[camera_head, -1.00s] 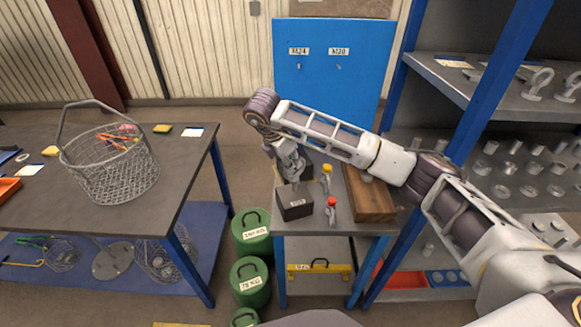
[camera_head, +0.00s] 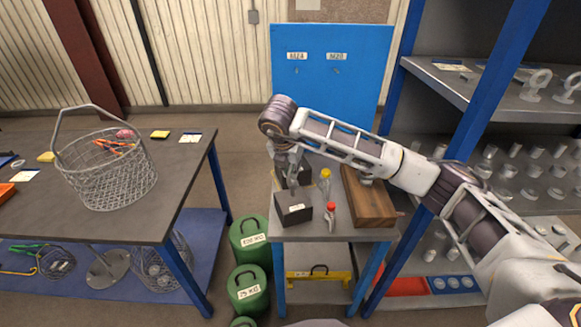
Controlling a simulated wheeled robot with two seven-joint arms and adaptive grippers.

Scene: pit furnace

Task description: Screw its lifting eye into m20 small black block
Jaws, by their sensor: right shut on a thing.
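The small black block (camera_head: 295,210) stands on the small grey table in the middle of the head view, with a pale label on its front. My right gripper (camera_head: 292,182) points down directly over it, low and close to its top. The gripper is shut on a small grey thing, which looks like the lifting eye; it is mostly hidden between the fingers. Whether the eye touches the block or sits in its hole cannot be told. Another dark block (camera_head: 307,174) shows partly behind the gripper. My left gripper is not in view.
A yellow-topped item (camera_head: 325,180) and a red-topped item (camera_head: 331,212) stand right of the block. A wooden block (camera_head: 367,200) lies further right. Green weights (camera_head: 249,240) stand on the floor. A wire basket (camera_head: 108,180) is on the left table; shelves (camera_head: 470,95) are at right.

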